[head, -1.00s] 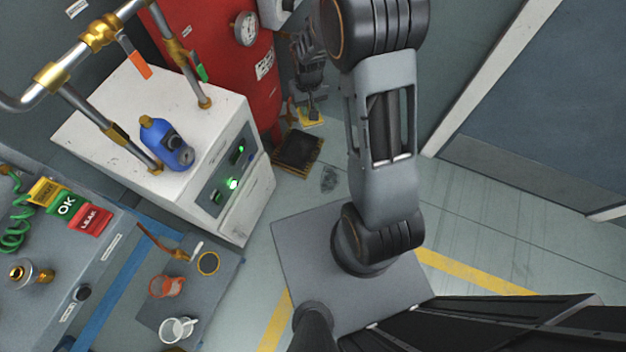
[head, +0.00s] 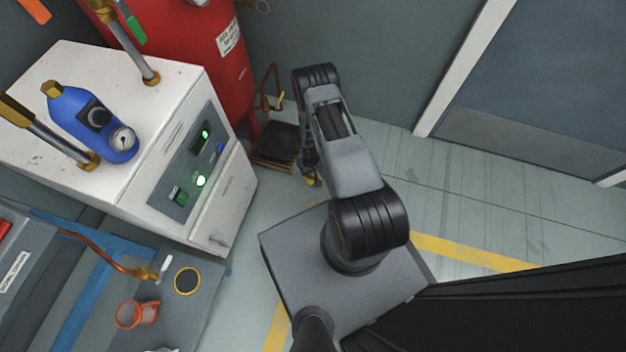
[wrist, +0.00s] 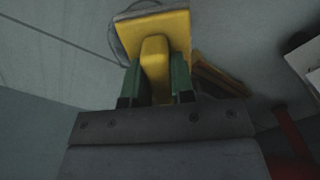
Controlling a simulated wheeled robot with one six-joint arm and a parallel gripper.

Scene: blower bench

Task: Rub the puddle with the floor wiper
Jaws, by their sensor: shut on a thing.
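My gripper (wrist: 155,88) is shut on the floor wiper (wrist: 152,20), its green fingers either side of the yellow grip block. The wiper's flat yellow pad lies beyond the fingertips, against the grey floor. In the head view only a bit of yellow shows below my wrist, and my arm hides most of the gripper and wiper. A rounded, dark-edged patch, which looks like the puddle (wrist: 117,42), shows at the pad's left edge in the wrist view. The pad seems to overlap it; I cannot tell whether it touches the floor. My arm hides the puddle in the head view.
A dark wooden-edged pallet (head: 276,145) lies left of my gripper, by the red tank (head: 215,55). The white cabinet (head: 140,150) with a blue bottle (head: 92,122) stands at left. Floor is clear to the right, towards the door (head: 540,85).

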